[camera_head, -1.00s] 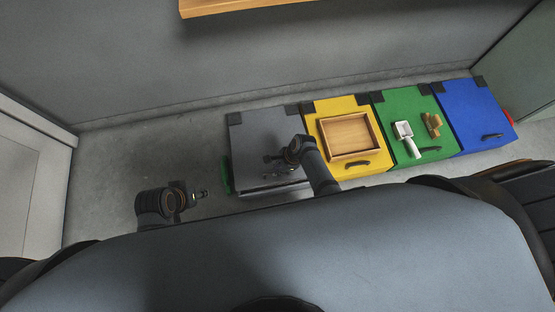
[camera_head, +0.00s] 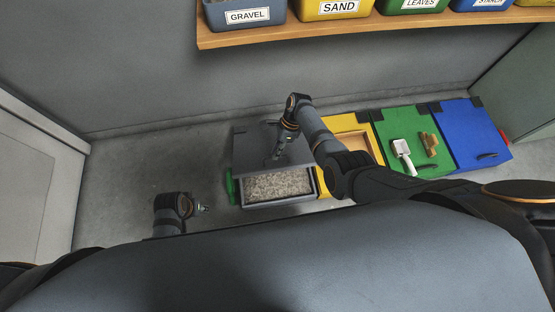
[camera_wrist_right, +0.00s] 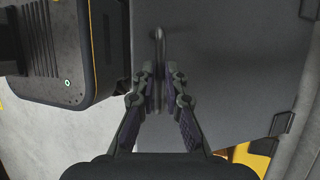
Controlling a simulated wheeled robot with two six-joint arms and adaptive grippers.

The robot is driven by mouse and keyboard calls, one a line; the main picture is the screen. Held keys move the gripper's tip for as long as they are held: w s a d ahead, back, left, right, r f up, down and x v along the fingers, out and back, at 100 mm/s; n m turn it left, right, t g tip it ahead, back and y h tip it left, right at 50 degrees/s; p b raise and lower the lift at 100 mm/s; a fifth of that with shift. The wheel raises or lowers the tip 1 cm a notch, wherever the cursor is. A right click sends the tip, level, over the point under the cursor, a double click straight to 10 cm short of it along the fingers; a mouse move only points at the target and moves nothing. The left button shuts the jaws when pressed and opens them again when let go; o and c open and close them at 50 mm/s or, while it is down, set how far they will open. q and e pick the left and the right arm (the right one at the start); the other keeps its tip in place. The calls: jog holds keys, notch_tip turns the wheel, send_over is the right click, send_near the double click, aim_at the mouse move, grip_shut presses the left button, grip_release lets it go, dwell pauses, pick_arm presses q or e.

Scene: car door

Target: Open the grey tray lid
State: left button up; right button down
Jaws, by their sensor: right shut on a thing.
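The grey tray lid (camera_head: 258,140) is raised at its front, and grey gravel (camera_head: 278,185) shows in the grey tray (camera_head: 280,204) below it. My right gripper (camera_head: 278,153) is over the lid; its arm reaches in from the right. In the right wrist view the right gripper (camera_wrist_right: 159,82) is shut on the lid's dark handle (camera_wrist_right: 159,42), with the grey lid surface (camera_wrist_right: 225,65) behind. My left gripper (camera_head: 202,209) hangs over the floor left of the tray, apart from it. It is too small to tell its jaw state.
Yellow (camera_head: 349,124), green (camera_head: 389,125) and blue (camera_head: 468,132) lidded trays stand to the right. A wooden tray (camera_head: 354,143) lies on yellow; a white scoop (camera_head: 402,152) and brown piece (camera_head: 429,145) lie on green. A wooden shelf (camera_head: 380,29) with labelled bins is above.

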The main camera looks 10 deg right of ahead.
jog(key=shift+w+r, duration=0.65)
jog(key=shift+w, duration=0.15)
jog(key=c, duration=1.4)
grip_release()
jog(key=shift+f, duration=0.15)
jog(key=v, duration=1.2)
